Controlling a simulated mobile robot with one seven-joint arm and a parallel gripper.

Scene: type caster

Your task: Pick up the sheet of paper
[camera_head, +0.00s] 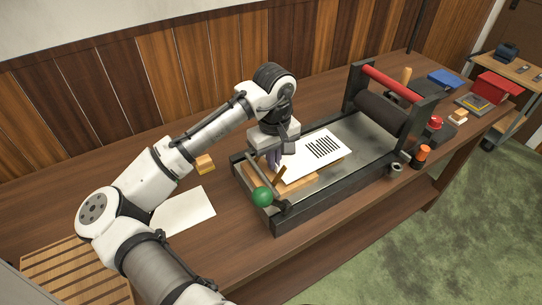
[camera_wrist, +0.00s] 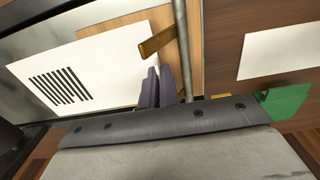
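A white sheet of paper (camera_head: 312,156) with a block of black printed lines lies over the bed of the press. It also shows in the wrist view (camera_wrist: 100,62), its near edge running to my fingers. My gripper (camera_head: 273,160) is at the sheet's left end, pointing down. In the wrist view its two dark fingers (camera_wrist: 160,88) are close together with the paper's edge between them. A small brown tab (camera_wrist: 158,42) overlaps the sheet's edge. A second, blank sheet (camera_head: 186,211) lies on the table left of the press.
The press has a metal bed (camera_head: 362,143), a dark roller (camera_head: 381,113) with a red bar, and a green knob (camera_head: 262,196) beside my gripper. A wooden block (camera_head: 205,163) sits on the table.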

